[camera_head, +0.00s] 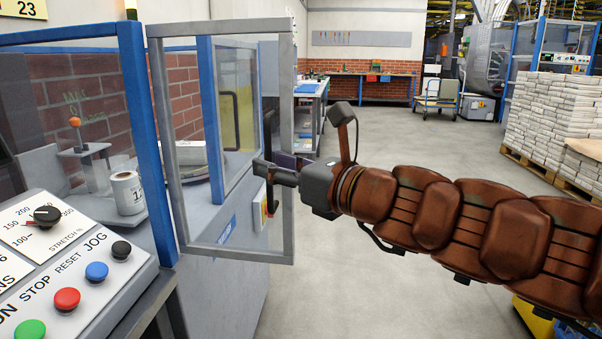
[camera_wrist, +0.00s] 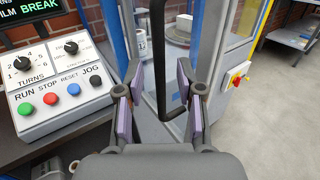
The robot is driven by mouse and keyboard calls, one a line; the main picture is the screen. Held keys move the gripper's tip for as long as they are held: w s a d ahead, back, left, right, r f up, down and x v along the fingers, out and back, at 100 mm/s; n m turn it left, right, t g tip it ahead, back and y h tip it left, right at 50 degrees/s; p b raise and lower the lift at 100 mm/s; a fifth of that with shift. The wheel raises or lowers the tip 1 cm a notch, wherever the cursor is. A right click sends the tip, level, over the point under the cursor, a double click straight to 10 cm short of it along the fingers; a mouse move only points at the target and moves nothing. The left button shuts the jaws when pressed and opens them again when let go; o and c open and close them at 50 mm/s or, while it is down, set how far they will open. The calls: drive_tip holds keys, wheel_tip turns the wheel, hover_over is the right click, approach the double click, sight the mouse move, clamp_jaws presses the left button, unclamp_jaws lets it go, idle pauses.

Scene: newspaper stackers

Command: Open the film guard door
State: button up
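The film guard door (camera_head: 162,130) is a grey frame with a clear panel. In the head view it stands out at an angle from the blue-posted machine, so it appears partly open. Its black upright handle (camera_head: 268,135) is near the door's right side. My gripper (camera_head: 277,172) is at the lower part of this handle. In the wrist view the handle (camera_wrist: 159,60) runs down between the two purple-padded fingers of my gripper (camera_wrist: 162,95). The fingers are apart, with visible gaps beside the bar. Whether either pad touches it is unclear.
A control panel (camera_head: 75,235) with coloured buttons is at the left. A red-and-yellow switch (camera_wrist: 237,74) is on the machine's side. Paper stacks (camera_head: 550,115) on a pallet stand at the right. The grey floor (camera_head: 420,145) between is clear.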

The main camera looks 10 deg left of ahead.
drive_tip(key=shift+v, duration=2.75)
drive_tip(key=shift+f, duration=0.1)
drive_tip(key=s+d+f+n+g+h+p, duration=0.1)
drive_tip(key=s+f+n+g+h+p, duration=0.15)
drive_tip(key=s+n+p, duration=0.4)
drive_tip(key=s+f+n+g+h+p, duration=0.1)
drive_tip(key=s+n+g+h+p, duration=0.25)
drive_tip(key=n+p, duration=0.65)
drive_tip(key=s+d+n+g+h+p, duration=0.3)
drive_tip(key=s+d+p, duration=0.3)
drive_tip(key=d, duration=0.5)
drive_tip(key=s+d+n+g+h+p, duration=0.3)
drive_tip(key=s+d+n+h+p, duration=0.2)
drive_tip(key=d, duration=0.6)
drive_tip(key=s+f+p, duration=0.1)
drive_tip(key=s+p, duration=0.1)
drive_tip(key=s, duration=0.1)
drive_tip(key=shift+d+h, duration=0.2)
drive_tip(key=shift+h, duration=0.2)
